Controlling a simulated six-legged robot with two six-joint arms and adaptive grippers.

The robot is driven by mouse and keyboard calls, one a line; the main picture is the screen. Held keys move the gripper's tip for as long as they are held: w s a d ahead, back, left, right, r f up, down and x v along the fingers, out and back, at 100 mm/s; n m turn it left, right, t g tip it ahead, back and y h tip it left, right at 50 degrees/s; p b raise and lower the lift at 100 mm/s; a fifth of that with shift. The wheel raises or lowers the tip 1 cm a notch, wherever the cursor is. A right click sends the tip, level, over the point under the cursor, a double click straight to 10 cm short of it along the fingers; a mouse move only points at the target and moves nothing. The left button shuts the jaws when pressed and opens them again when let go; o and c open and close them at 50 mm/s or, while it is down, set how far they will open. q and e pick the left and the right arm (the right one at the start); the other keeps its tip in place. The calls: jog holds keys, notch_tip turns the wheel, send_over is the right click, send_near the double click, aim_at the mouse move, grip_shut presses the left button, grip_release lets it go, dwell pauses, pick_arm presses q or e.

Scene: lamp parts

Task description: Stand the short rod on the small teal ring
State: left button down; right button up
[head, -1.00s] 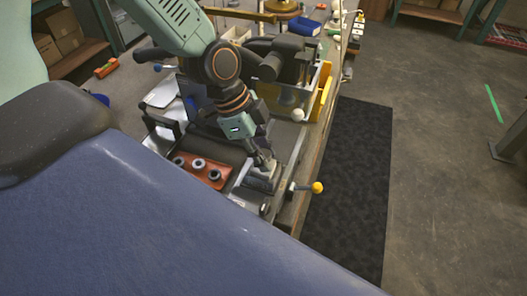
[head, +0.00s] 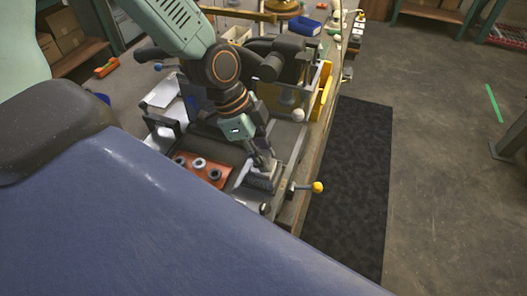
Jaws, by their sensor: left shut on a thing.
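My left gripper (head: 264,171) points down at the front end of the metal-topped bench fixture, low over a small grey block (head: 262,183). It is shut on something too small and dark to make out. I cannot tell whether the gripper or its load touches the block. I cannot pick out the short rod or the small teal ring; they are hidden or too small at this distance. My right gripper is not in view.
A red-brown tray (head: 212,181) with several dark rings lies left of the gripper. A yellow-knobbed lever (head: 317,187) sticks out at the right. A dark mat (head: 345,180) lies on the floor beside the bench.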

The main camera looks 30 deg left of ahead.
pick_arm(q)
jog(key=shift+f, duration=0.3)
jog(key=c, duration=1)
grip_release()
jog(key=shift+r, duration=0.15)
jog(key=shift+v, duration=3.7)
jog(key=shift+a, duration=0.1)
